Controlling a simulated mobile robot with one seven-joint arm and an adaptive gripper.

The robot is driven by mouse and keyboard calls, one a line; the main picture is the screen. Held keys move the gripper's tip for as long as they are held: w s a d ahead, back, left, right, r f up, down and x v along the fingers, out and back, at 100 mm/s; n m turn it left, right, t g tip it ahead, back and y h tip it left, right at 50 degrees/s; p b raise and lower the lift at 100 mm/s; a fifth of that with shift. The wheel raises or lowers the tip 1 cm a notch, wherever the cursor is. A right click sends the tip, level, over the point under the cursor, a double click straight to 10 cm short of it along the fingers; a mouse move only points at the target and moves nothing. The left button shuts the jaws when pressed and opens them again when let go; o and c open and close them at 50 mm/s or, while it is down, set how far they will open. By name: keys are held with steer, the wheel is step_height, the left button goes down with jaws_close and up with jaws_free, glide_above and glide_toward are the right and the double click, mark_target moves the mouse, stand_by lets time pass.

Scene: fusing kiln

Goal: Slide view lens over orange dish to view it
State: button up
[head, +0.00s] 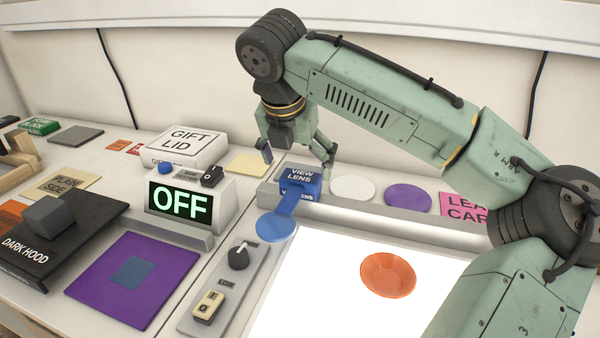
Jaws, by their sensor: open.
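The blue view lens slider (299,182) sits on the rail at the back edge of the bright white panel. Its round blue lens (276,224) hangs forward on a short arm, near the panel's back left corner. The orange dish (388,275) lies on the glowing panel (320,285), to the right and nearer than the lens; the lens is apart from it. My gripper (298,158) is open, pointing down just above and behind the view lens block. One finger is left of the block and the other right of it. Whether a finger touches it, I cannot tell.
The rail (400,222) runs right from the lens block. Behind it lie a white disc (353,188), a purple disc (408,197) and a pink card (462,204). A display box reading OFF (182,204), a knob panel (225,285) and a dark hood (50,240) stand left.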

mark_target(300, 177)
steer(key=x, duration=0.5)
steer(key=c, duration=1.7)
steer(key=s+d+p, duration=0.1)
steer(key=s+d, duration=0.1)
steer(key=d, duration=0.4)
steer(key=s+d+p, duration=0.1)
steer(key=s+d, duration=0.1)
steer(key=d, duration=0.4)
steer(key=s+d+p, duration=0.1)
steer(key=s+d, duration=0.1)
steer(key=d, duration=0.4)
steer(key=shift+d, duration=0.15)
steer(key=o, duration=1.7)
